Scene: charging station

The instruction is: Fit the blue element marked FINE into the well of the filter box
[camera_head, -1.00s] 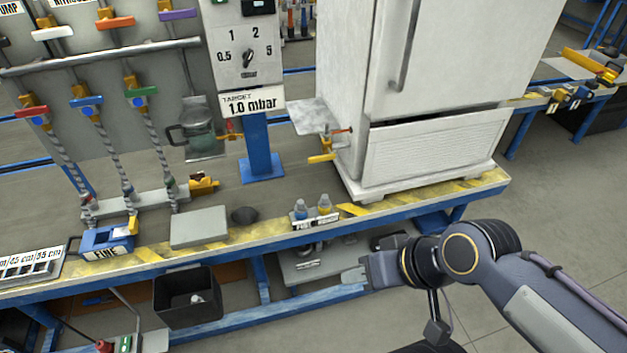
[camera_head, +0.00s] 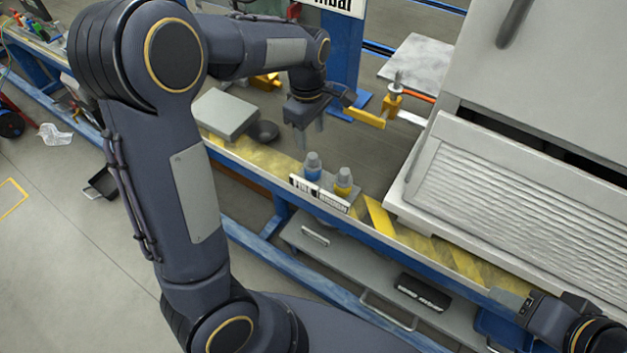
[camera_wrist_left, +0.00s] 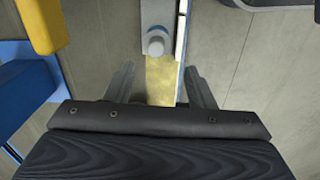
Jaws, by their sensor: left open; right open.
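The blue element (camera_head: 312,168) with a grey cap stands upright near the bench's front edge, behind a white label reading FINE. A yellow element (camera_head: 343,182) stands beside it on the right. My left gripper (camera_head: 311,138) is open and empty, pointing down just above and behind the blue element.
A grey block (camera_head: 225,113) and a dark round cup (camera_head: 263,131) sit left of the gripper. A yellow-handled clamp (camera_head: 366,117) and blue post (camera_head: 340,60) stand close behind it. The white cabinet (camera_head: 510,190) fills the right. A lower shelf (camera_head: 340,255) holds a dark item.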

